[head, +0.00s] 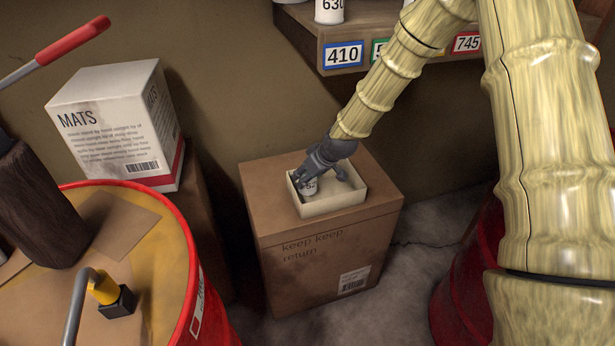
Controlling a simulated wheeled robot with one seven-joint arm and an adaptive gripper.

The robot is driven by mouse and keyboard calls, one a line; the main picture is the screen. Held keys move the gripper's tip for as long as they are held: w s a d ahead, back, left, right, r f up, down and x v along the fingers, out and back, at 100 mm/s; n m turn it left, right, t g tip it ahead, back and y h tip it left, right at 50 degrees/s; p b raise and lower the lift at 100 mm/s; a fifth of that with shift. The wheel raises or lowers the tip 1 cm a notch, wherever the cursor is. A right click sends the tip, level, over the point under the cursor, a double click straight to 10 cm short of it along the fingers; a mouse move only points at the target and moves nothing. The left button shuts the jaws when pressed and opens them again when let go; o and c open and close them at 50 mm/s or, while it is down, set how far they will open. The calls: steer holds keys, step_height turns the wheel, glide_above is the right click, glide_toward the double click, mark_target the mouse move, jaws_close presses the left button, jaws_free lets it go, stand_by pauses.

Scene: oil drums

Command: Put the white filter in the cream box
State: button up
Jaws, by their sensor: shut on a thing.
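The cream box (335,209) is an open, shallow box on top of a brown cardboard carton in the middle of the head view. My gripper (322,181) reaches down into it from the upper right. It is shut on the white filter (310,187), a small white cylinder with dark printed digits, partly hidden by the fingers. The filter is within the box's walls, near its left side. I cannot tell whether its base touches the box floor.
The brown carton (315,260) stands on the floor. A white MATS box (115,125) is at left, behind a red-rimmed drum (185,260) with tools on top. A shelf (345,30) with number labels and white cylinders is above. Another red drum (465,275) stands at right.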

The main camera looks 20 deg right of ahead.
steer(key=shift+f, duration=0.4)
steer(key=shift+f, duration=0.1)
steer(key=shift+f, duration=0.3)
steer(key=shift+f, duration=0.2)
steer(key=o, duration=1.2)
steer(key=shift+c, duration=0.2)
